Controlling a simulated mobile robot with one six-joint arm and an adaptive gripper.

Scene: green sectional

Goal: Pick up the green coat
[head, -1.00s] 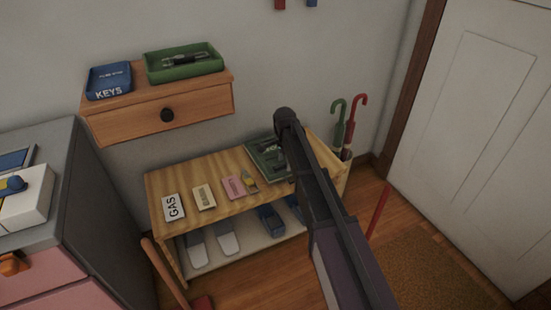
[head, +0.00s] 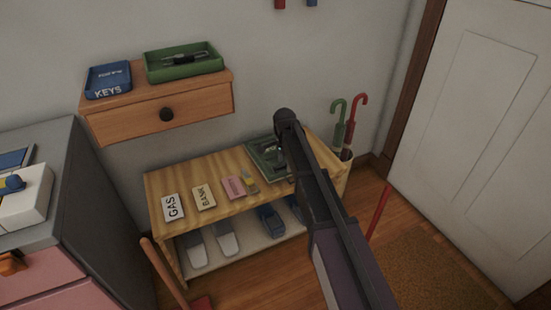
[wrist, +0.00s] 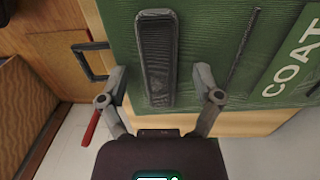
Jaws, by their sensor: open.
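A flat green item with the white word COAT (wrist: 291,73) fills much of the upper wrist view. A long dark ribbed piece (wrist: 157,55) lies on it, between my fingers as seen from the wrist. My gripper (wrist: 158,76) is open, with one finger on each side of that dark piece; I cannot tell how far above it they are. In the head view a green tray-like item (head: 258,151) sits on the right part of the wooden bench, partly hidden by my arm. I cannot make out its lettering there.
The wooden bench (head: 158,185) also holds GAS (head: 172,207), BANK (head: 204,197) and pink (head: 233,188) cards. Above it is a drawer shelf (head: 210,101) with a blue KEYS tray (head: 108,82) and a green tray (head: 184,65). Umbrellas (head: 350,125) stand right of the bench.

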